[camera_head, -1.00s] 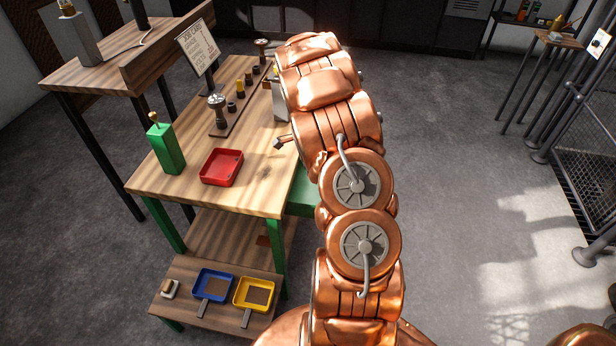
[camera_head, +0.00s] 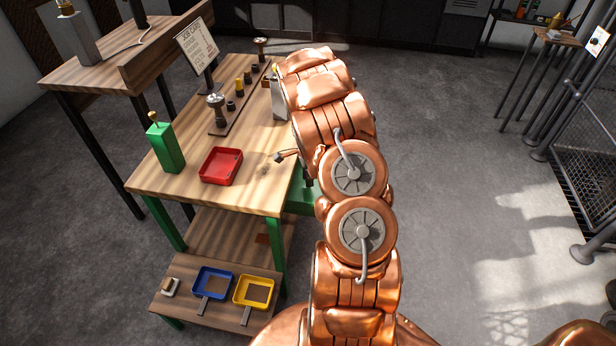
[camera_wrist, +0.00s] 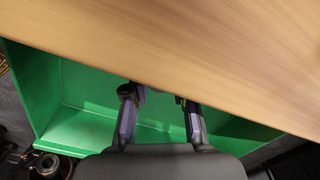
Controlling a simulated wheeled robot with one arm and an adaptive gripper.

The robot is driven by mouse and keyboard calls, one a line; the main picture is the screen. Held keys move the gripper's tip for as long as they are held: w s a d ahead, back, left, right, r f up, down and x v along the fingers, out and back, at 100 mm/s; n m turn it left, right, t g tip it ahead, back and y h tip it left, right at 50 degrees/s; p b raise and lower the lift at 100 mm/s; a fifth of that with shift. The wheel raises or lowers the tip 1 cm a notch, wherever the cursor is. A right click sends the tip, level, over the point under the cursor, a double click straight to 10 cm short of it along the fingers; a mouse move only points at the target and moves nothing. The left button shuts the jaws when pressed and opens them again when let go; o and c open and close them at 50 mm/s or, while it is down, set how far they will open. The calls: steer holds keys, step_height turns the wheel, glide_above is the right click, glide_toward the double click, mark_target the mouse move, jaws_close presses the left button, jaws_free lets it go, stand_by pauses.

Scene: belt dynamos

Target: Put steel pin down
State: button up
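I cannot make out a steel pin with certainty in either view. My gripper (camera_wrist: 155,95) shows in the wrist view with its two fingers apart and no object visible between them. A dark round shape sits at the left fingertip, and I cannot tell whether it is part of the finger. The fingertips overlap the edge of the wooden tabletop (camera_wrist: 210,50), with a green open drawer or bin (camera_wrist: 85,90) below.
A grey block (camera_head: 279,103) stands near my arm. Blue (camera_head: 213,283) and yellow (camera_head: 253,292) trays are on the low shelf.

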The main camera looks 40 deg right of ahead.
steer(key=o, duration=0.4)
step_height(320, 180, up, 12)
steer(key=b, duration=0.2)
steer(key=s+a+r+n, duration=0.4)
steer(key=a+r+n, duration=0.3)
steer(key=a, duration=0.5)
steer(key=s+a+r+n+g, duration=0.1)
steer(key=s+a+r+n, duration=0.45)
steer(key=s+a, duration=0.4)
steer(key=s+a+r+n+g, duration=0.1)
steer(key=s+a+n, duration=1)
steer(key=s, duration=0.5)
steer(key=shift+a+r, duration=0.3)
steer(key=shift+a, duration=0.65)
